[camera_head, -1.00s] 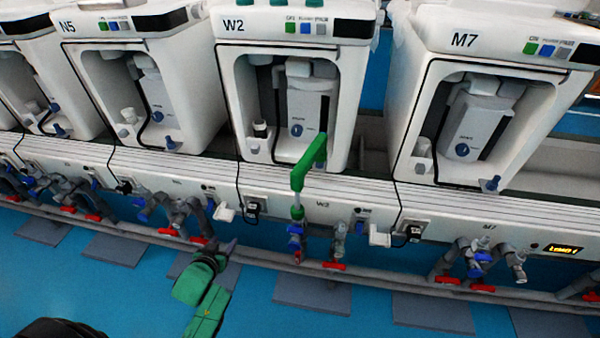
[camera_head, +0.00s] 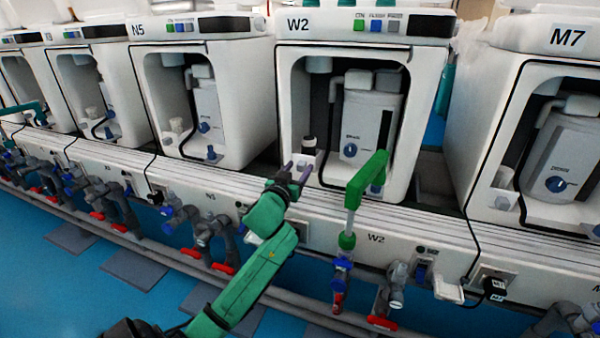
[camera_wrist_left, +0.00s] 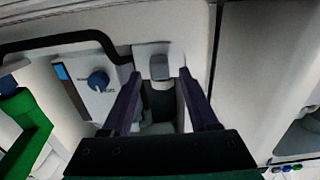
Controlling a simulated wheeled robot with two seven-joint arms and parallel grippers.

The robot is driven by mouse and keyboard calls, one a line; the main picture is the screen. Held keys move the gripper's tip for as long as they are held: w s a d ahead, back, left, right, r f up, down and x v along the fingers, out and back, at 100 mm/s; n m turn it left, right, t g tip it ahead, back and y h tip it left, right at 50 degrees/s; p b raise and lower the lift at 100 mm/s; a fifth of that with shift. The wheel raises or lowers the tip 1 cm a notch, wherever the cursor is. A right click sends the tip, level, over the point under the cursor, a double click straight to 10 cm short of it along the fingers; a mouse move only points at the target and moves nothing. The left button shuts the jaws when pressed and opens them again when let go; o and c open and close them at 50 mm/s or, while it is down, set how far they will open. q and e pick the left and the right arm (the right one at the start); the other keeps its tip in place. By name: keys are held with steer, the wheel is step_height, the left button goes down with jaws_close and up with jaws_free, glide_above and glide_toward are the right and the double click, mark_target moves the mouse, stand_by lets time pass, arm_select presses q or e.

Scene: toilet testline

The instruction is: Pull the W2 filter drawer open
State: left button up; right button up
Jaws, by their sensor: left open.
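The W2 unit (camera_head: 460,75) is a white cabinet with an open bay. A small white block with a dark top (camera_head: 309,143), possibly the filter drawer, sits low at the left of its bay. My left gripper (camera_head: 294,172), on a green arm, is open in front of that block. In the left wrist view, a white block with a grey face (camera_wrist_left: 160,66) shows between and just beyond the two dark fingers (camera_wrist_left: 158,82). I cannot tell whether the fingers touch it. My right gripper is not in view.
A green bent pipe (camera_head: 366,180) rises right of my left gripper in front of W2. The grey canister with a blue knob (camera_head: 369,120) fills the bay's middle. Valves and pipes (camera_head: 215,235) run below. Units N5 (camera_head: 245,100) and M7 (camera_head: 485,130) flank W2.

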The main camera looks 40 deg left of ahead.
arm_select(q)
steer(key=shift+w+a, duration=0.25)
steer(key=shift+w, duration=0.35)
jaws_close()
stand_by(1.0)
